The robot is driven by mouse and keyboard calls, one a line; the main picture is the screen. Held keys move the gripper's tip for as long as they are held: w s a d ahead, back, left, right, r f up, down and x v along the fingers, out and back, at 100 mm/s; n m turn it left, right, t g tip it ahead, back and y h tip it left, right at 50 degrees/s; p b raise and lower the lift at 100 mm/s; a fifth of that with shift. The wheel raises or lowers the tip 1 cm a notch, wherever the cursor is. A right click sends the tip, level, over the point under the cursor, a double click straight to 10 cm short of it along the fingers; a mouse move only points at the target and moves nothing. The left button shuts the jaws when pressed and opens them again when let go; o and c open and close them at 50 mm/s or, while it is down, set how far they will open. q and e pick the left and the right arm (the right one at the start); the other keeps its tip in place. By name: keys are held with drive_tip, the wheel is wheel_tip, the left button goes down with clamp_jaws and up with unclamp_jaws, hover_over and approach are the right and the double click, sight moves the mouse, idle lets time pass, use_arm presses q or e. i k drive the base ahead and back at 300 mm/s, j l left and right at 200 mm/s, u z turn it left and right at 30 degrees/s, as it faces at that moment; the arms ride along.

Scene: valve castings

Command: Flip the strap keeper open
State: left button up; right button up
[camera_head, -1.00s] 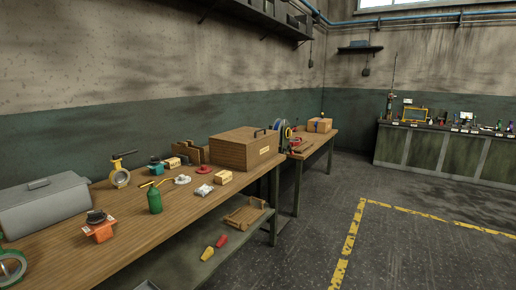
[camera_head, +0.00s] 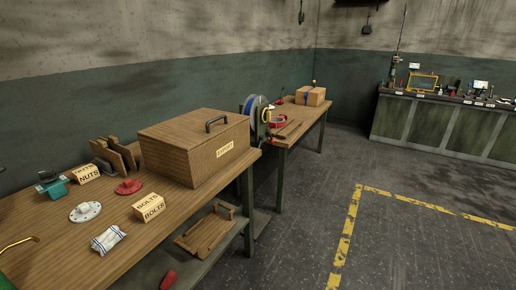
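No part labelled as a strap keeper can be made out. A wooden box (camera_head: 190,158) marked EXPORT, with a dark handle on its closed lid, stands at the far end of the near bench. Neither of my grippers is in view.
The near bench (camera_head: 60,262) also holds a BOLTS box (camera_head: 149,207), a NUTS box (camera_head: 86,174), a white flange (camera_head: 85,212), a red flanged part (camera_head: 128,187) and a white packet (camera_head: 108,240). The floor (camera_head: 300,215) right of the benches is clear, with yellow lines.

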sight(261, 137)
drive_tip(key=i+u, duration=0.15)
drive_tip(key=u, duration=0.6)
drive_tip(key=i+l+u, duration=0.15)
drive_tip(key=i+l, duration=0.15)
drive_tip(key=i+l+u, duration=0.15)
drive_tip(key=i+l, duration=0.15)
drive_tip(key=i+l+u, duration=0.1)
drive_tip(key=i+l, duration=0.15)
drive_tip(key=l, duration=0.25)
drive_tip(key=i+l+u, duration=0.15)
drive_tip(key=l, duration=0.25)
drive_tip(key=i+l+u, duration=0.15)
drive_tip(key=i+l, duration=0.15)
drive_tip(key=l, duration=0.15)
